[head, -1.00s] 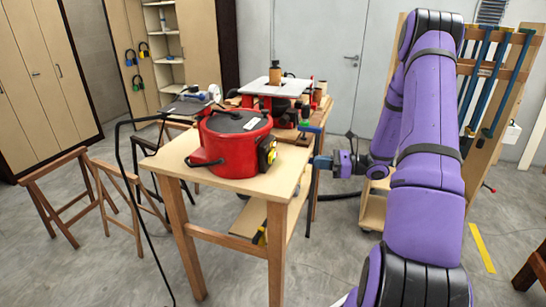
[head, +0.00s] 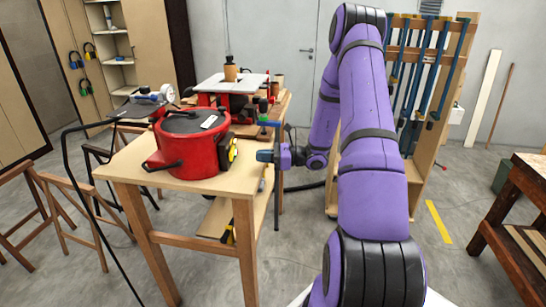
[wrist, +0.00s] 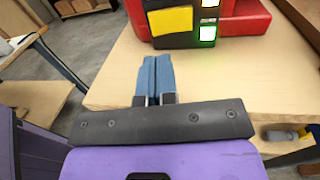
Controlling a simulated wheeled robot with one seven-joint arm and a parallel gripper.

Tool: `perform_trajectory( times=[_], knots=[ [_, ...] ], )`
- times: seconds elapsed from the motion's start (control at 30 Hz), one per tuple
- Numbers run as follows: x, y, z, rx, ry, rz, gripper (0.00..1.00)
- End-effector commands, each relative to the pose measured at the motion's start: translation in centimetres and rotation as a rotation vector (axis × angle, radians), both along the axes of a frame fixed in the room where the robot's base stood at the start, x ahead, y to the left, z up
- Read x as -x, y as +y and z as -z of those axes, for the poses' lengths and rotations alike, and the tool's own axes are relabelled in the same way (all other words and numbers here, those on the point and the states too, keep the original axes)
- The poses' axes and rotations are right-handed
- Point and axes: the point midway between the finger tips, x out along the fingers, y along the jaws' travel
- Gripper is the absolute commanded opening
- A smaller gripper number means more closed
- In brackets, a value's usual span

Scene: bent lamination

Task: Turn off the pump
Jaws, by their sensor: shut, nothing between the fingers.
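The pump is most likely the red round pot (head: 190,160) with a black lid on the wooden table; a black control box with a yellow front (head: 228,153) is on its right side. In the wrist view the box (wrist: 170,42) shows a yellow panel (wrist: 171,20), a green-lit square switch (wrist: 207,33) and a white square (wrist: 208,4) above it. My gripper (head: 262,156) is right of the box, at the table's right edge. Its blue fingers (wrist: 156,62) are together and empty, pointing toward the box with a small gap below it.
The pot stands on a wooden table (head: 205,192) with clear top in front. A clamp (head: 276,170) is at the table's right edge, close to my gripper. A red machine with a white top (head: 232,83) stands behind. A clamp rack (head: 430,60) is behind my arm.

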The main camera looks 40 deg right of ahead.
Motion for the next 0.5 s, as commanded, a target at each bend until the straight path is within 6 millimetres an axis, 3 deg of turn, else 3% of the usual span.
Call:
perform_trajectory(
  times=[0.2,0.5],
  knots=[
    [-2.7,3.0,0.0,0.0,0.0,-0.003,0.0],
    [-4.8,5.2,0.0,0.0,0.0,-0.001,0.0]
  ],
)
